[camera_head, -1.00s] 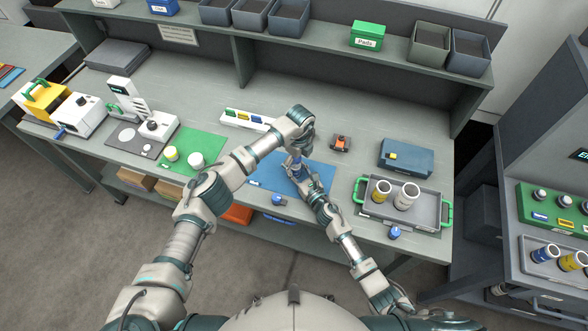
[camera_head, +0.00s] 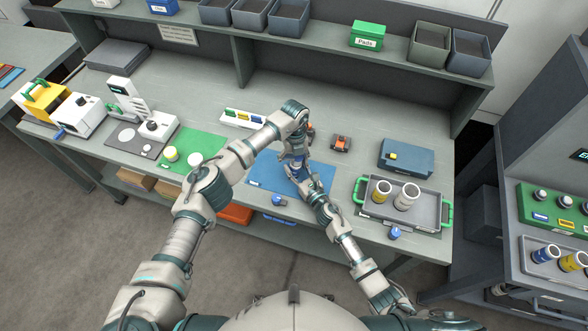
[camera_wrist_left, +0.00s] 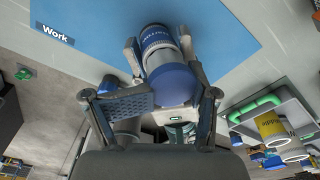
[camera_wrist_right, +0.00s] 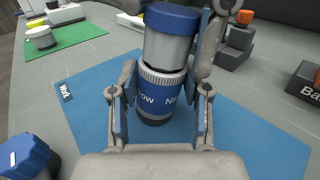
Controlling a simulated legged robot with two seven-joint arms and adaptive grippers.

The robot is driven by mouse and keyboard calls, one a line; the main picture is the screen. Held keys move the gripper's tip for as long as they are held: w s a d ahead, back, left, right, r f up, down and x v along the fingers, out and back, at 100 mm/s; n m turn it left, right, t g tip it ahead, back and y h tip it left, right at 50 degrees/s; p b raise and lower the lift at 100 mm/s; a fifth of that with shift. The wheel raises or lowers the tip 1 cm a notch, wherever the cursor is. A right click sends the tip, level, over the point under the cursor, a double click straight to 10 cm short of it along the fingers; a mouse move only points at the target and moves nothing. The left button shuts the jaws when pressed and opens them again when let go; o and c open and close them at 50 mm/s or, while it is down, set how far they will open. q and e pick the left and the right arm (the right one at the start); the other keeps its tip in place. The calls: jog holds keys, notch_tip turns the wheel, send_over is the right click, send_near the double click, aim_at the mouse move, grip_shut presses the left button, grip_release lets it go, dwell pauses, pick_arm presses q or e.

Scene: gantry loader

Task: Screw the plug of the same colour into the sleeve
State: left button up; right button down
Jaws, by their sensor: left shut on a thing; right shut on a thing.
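The blue-banded sleeve (camera_wrist_right: 160,93) stands upright over the blue work mat (camera_wrist_right: 235,125). My right gripper (camera_wrist_right: 160,112) is shut around it. A plug with a blue cap (camera_wrist_right: 172,18) and a silver body sits in line on top of the sleeve; how deep its thread reaches is hidden. My left gripper (camera_wrist_left: 162,52) is shut on the plug from above; the cap also shows in the left wrist view (camera_wrist_left: 173,86). In the head view, the left gripper (camera_head: 295,158) and right gripper (camera_head: 302,177) meet over the mat and mostly hide both parts.
Another blue-topped part (camera_head: 279,200) lies at the mat's front edge, and one more (camera_head: 394,233) lies near the tray. The grey tray (camera_head: 427,212) with green handles holds a yellow-banded sleeve (camera_head: 381,191) and a whitish one (camera_head: 406,196). An orange-and-black item (camera_head: 341,143) stands behind the mat.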

pick_arm(q)
jog(key=m, duration=0.6)
jog(key=shift+w+d+r+g, duration=0.1)
jog(key=shift+w+r+g, duration=0.05)
jog(key=shift+w+g, duration=0.25)
jog(key=o, duration=1.5)
jog(key=shift+s, duration=0.1)
jog(key=shift+a, duration=0.2)
